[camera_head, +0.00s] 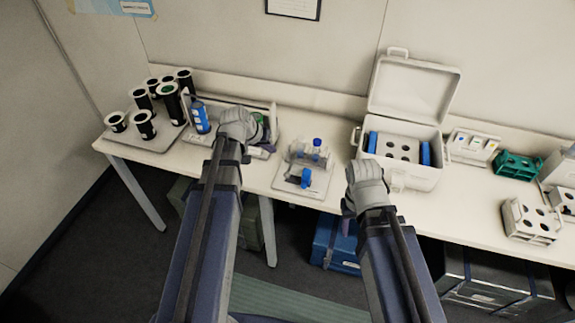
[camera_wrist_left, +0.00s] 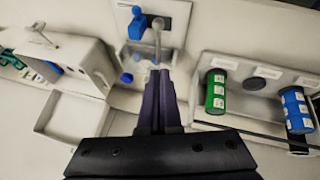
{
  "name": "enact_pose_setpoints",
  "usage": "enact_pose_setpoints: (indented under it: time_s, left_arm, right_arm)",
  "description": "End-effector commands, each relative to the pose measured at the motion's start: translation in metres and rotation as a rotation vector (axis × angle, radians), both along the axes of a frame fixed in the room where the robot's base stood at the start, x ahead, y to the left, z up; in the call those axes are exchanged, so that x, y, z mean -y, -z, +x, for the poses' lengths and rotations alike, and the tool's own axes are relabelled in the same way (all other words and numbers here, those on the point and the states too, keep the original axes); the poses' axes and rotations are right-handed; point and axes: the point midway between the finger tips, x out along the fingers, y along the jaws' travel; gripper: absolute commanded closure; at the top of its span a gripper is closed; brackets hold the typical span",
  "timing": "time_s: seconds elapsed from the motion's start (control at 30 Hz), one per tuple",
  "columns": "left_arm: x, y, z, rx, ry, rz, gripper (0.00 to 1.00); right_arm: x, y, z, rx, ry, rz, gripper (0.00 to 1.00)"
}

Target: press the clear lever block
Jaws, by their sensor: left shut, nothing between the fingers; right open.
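My left gripper (camera_head: 262,139) is over the left part of the bench, beside a white rack (camera_head: 270,106). In the left wrist view its dark purple fingers (camera_wrist_left: 160,78) are together and empty. The rack holds a blue cylinder (camera_head: 200,117) and a green cylinder, clear in the left wrist view (camera_wrist_left: 216,92). Beyond the fingertips a small tray (camera_wrist_left: 122,72) carries blue-capped items and a grey upright piece (camera_wrist_left: 157,38). I cannot tell which piece is the clear lever block. My right gripper (camera_head: 365,183) is open near the bench's front edge; its fingers are mostly hidden.
The tray also shows in the head view (camera_head: 318,186). A white lidded box (camera_head: 408,176) stands open to its right. Farther right are a white panel with coloured marks (camera_head: 474,146), a green rack (camera_head: 518,165) and a white rack (camera_head: 530,222). Black-and-white canisters (camera_head: 144,127) stand at left.

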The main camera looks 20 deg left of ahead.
Motion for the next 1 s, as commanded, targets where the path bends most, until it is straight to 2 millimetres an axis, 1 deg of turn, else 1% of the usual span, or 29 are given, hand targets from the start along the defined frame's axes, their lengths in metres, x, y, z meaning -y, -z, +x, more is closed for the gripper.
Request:
enact_pose_setpoints:
  time_s: [0.27,0.47,0.67,1.0]
  left_arm:
    - [0.000,0.002,0.000,0.000,0.000,0.001,1.00]
    - [0.002,0.011,0.004,0.000,0.000,0.001,1.00]
    - [0.007,0.032,0.015,0.000,0.001,0.003,1.00]
    - [0.019,0.081,0.040,0.001,0.001,0.003,1.00]
  right_arm:
    - [0.000,0.002,0.000,0.000,0.000,0.000,0.50]
    - [0.000,0.011,0.000,0.000,0.000,0.000,0.50]
    - [0.000,0.032,0.000,0.001,-0.002,-0.001,0.50]
    - [0.000,0.081,0.000,0.001,-0.012,-0.002,0.50]
